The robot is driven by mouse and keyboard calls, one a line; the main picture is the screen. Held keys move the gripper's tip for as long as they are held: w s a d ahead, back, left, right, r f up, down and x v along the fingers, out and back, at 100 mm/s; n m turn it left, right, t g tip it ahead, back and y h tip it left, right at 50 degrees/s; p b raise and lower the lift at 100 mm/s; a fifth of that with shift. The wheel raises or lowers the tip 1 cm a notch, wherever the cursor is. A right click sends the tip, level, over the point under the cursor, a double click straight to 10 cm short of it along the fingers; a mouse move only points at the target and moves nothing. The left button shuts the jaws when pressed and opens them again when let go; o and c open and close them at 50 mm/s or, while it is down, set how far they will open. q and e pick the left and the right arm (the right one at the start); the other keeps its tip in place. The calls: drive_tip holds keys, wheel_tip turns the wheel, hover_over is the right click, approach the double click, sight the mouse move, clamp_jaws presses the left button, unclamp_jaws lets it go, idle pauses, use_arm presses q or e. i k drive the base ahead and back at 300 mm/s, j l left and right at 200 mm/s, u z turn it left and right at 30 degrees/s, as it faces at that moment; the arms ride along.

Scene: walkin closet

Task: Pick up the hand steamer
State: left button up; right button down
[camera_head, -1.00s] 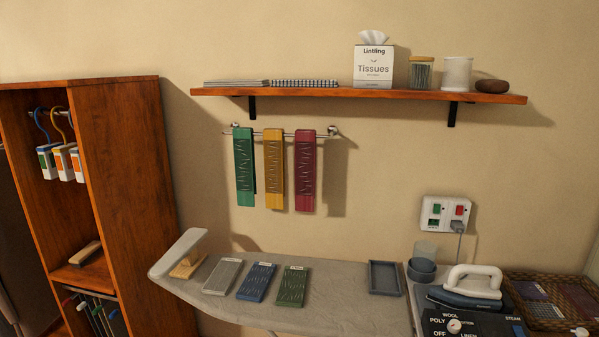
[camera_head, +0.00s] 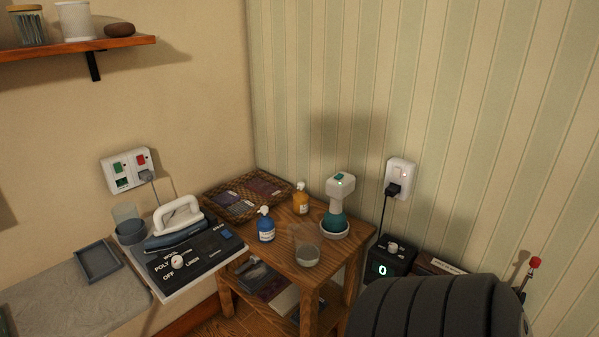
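The hand steamer (camera_head: 340,191), with a white head and a teal lower body, stands upright in a round pale base (camera_head: 335,230). It is near the back right of a small wooden side table (camera_head: 290,262), in the corner by the striped wall. Neither of my grippers shows in the head view.
A blue pump bottle (camera_head: 265,226), an amber bottle (camera_head: 300,200) and a clear cup (camera_head: 307,253) share the table with a wicker tray (camera_head: 215,201). An iron (camera_head: 177,224) sits at left. A dark ribbed object (camera_head: 435,308) fills the lower right.

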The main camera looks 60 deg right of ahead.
sight(334, 220)
drive_tip(key=z, duration=2.1)
